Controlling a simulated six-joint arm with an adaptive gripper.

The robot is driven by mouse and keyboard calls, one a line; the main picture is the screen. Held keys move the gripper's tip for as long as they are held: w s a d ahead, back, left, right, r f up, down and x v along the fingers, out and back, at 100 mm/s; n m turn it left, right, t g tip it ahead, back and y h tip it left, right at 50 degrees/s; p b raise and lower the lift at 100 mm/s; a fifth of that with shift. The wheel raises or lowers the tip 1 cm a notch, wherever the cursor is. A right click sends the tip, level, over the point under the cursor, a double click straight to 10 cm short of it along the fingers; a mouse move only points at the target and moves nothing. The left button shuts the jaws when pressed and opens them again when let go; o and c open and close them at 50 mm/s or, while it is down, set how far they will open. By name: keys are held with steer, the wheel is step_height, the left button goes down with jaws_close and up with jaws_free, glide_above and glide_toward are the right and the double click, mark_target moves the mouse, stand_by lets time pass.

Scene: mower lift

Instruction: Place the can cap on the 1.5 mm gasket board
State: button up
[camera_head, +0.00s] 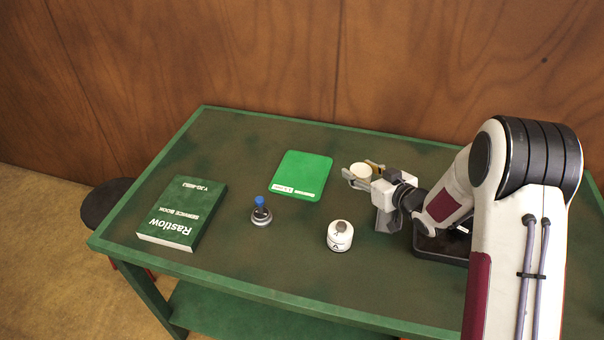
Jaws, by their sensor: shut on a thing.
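My gripper (357,176) is shut on a cream-coloured round piece, seemingly the can cap (360,170). It is held to the right of the bright green gasket board (303,172), apart from it in the picture. The height of the cap above the table is hard to tell. The board lies flat near the middle of the table, bare on top, with a small white label strip along its near edge. The print on that strip is too small to read.
A green service book (184,212) lies at the left of the table (240,140). A small metal piece with a blue top (261,212) stands near the board. A white can (340,238) stands in front of my gripper. A dark stool (103,203) is beside the table.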

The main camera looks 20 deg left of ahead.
steer(key=w+a+r, duration=0.2)
steer(key=a, duration=1.6)
steer(key=r+m+t+h, duration=0.1)
glide_above(302, 173)
steer(key=shift+f, duration=3.15)
steer(key=shift+f, duration=1.85)
